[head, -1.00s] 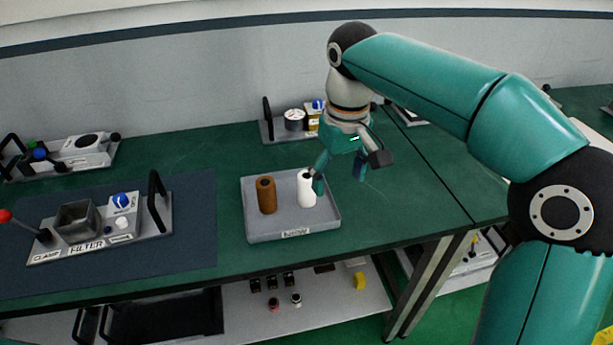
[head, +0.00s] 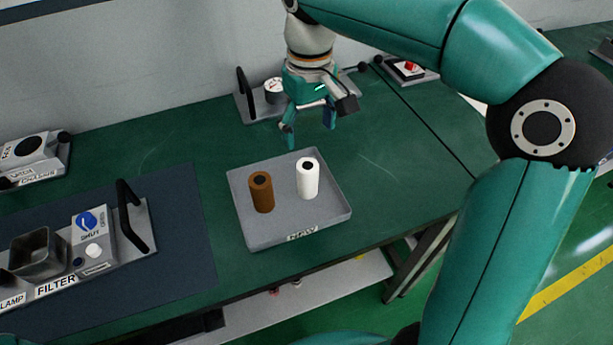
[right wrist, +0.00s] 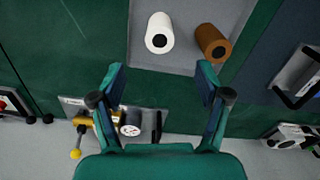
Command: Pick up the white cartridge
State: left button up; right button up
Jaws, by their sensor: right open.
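The white cartridge (head: 308,180) stands upright in the right part of a grey tray (head: 272,238) with a label on its front edge. A brown cartridge (head: 261,194) stands upright to its left in the same tray. My right gripper (head: 308,136) is open and empty, beyond the tray's back edge and apart from both cartridges. In the right wrist view the open fingers (right wrist: 160,74) have nothing between them. The white cartridge (right wrist: 159,33) shows ahead of them, with the brown cartridge (right wrist: 212,42) to its right. My left gripper is not in view.
A fixture with a gauge (head: 274,90) stands behind the right gripper, near the wall. The filter fixture (head: 90,258) with its upright black handle (head: 130,215) is on a dark mat at left. The green bench right of the tray is clear.

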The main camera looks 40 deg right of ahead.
aim_at(307, 165)
notch_tip(307, 165, down, 6)
jog(key=shift+d+f, duration=0.1)
jog(key=shift+w+f, duration=0.2)
jog(key=shift+f, duration=2.4)
jog(key=shift+c, duration=0.4)
jog(key=c, duration=1.2)
jog(key=shift+o, duration=0.2)
jog(key=shift+r, duration=0.1)
